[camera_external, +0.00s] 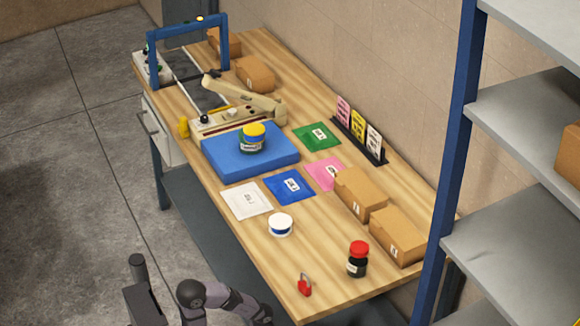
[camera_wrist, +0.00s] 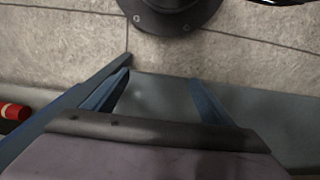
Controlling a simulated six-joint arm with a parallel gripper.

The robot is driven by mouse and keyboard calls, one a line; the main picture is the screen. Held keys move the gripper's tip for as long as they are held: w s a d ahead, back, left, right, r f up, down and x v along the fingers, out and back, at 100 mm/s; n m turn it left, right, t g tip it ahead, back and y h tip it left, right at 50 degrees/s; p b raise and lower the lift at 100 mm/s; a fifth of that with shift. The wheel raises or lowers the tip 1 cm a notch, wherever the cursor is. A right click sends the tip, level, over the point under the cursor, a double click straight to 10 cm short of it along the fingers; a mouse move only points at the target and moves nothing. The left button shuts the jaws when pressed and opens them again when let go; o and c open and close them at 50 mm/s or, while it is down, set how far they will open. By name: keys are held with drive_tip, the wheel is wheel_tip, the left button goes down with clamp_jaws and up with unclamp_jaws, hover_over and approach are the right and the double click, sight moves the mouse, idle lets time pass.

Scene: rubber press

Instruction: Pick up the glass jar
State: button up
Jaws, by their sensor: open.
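Two jars in the external view could be the glass jar, and I cannot tell from the look which is glass. One has a yellow lid and a greenish body (camera_external: 252,138) and stands upright on a blue pad (camera_external: 222,160). The other has a red lid and a dark body (camera_external: 358,260) and stands upright near the table's front right. My gripper (camera_wrist: 160,77) shows in the wrist view with two blue-grey fingers apart and nothing between them. It is away from both jars; neither shows in the wrist view.
A white tub (camera_external: 280,225) and a red padlock (camera_external: 305,285) stand on the wooden table. Cardboard boxes (camera_external: 397,236) line the wall side near a card rack (camera_external: 358,130). A press with a blue frame (camera_external: 188,50) is at the far end. A shelf post (camera_external: 458,120) rises at right.

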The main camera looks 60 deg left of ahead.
drive_tip(key=c, duration=0.3)
